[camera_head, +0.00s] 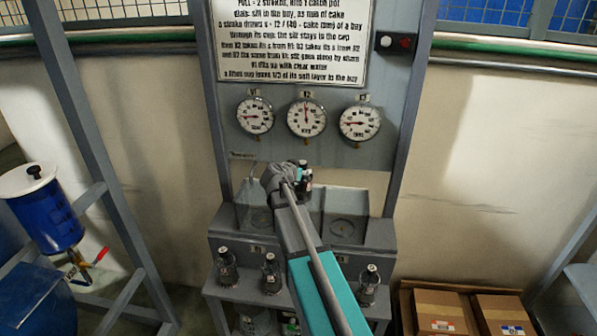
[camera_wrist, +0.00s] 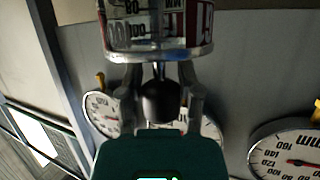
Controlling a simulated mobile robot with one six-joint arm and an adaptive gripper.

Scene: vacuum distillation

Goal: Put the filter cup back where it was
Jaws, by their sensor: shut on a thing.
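The filter cup (camera_wrist: 157,32) is a clear cup with a metal rim and red and black markings. In the wrist view my gripper (camera_wrist: 161,97) is shut on its dark knob-like end, one finger on each side. In the head view the cup (camera_head: 305,174) shows small and dark with a pale label, partly hidden by my gripper (camera_head: 287,174). It is held in front of the panel, above the grey bay unit (camera_head: 230,247). A right bay (camera_head: 345,228) with a round seat looks empty. The left bay (camera_head: 252,216) is also partly visible; the middle is hidden behind my arm.
Three gauges (camera_head: 306,118) hang on the panel under a text sign (camera_head: 291,40). Several dark-topped bottles, one at the right (camera_head: 368,285), stand on the shelf below. A blue vessel (camera_head: 45,212) is at left. Cardboard boxes (camera_head: 468,312) are on the floor at right.

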